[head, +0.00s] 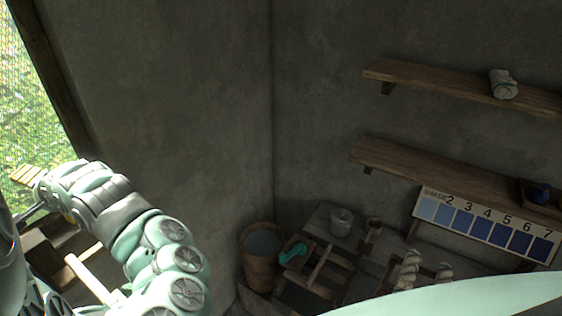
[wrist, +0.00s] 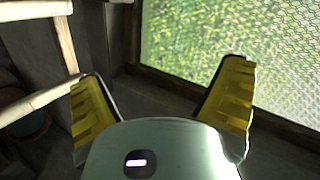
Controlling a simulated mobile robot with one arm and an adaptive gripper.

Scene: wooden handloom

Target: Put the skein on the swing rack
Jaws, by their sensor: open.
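My gripper (wrist: 165,105) is open and empty, its yellow-padded fingers spread wide in the wrist view. In the head view its yellow pads (head: 26,175) show at the far left, in front of the bright mesh window. Pale twisted bundles that look like skeins (head: 409,268) stand at the lower right, partly hidden by a pale green surface. A whitish bundle (head: 503,84) lies on the upper shelf; I cannot tell if it is a skein. Pale wooden bars (wrist: 40,100) are left of my gripper in the wrist view. I cannot tell whether they belong to the swing rack.
A blue shade chart (head: 487,229) hangs below the lower shelf (head: 430,172). A mesh window (wrist: 210,40) is ahead of my gripper.

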